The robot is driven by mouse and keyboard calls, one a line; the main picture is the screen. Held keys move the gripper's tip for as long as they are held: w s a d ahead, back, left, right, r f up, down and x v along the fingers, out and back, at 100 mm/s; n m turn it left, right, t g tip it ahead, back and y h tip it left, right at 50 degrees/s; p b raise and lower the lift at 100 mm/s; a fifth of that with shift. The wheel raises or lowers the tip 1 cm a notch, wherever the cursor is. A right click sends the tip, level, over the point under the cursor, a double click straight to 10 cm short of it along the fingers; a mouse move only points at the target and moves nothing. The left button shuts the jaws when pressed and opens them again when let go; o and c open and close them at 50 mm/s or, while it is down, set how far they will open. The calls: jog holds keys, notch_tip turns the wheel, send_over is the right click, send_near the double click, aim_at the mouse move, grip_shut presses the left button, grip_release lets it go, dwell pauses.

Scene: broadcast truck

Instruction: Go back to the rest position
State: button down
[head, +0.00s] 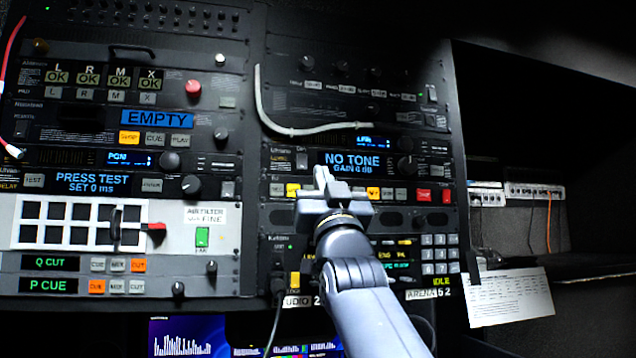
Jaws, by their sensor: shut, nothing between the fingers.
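My gripper (324,179) is in the middle of the head view, at the end of my grey arm reaching up from the bottom right. Its fingers are shut with nothing held. It appears in front of the right rack, just below the blue "NO TONE GAIN 0 dB" display (352,163). It covers part of a row of small yellow, white and red buttons. I cannot tell whether the fingertips touch the panel.
A grey cable (290,131) loops over the right rack. A paper sheet (508,297) hangs at right. Screens (188,337) glow below.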

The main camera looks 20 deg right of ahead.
jog(key=shift+s+f, duration=0.25)
jog(key=shift+s, duration=0.15)
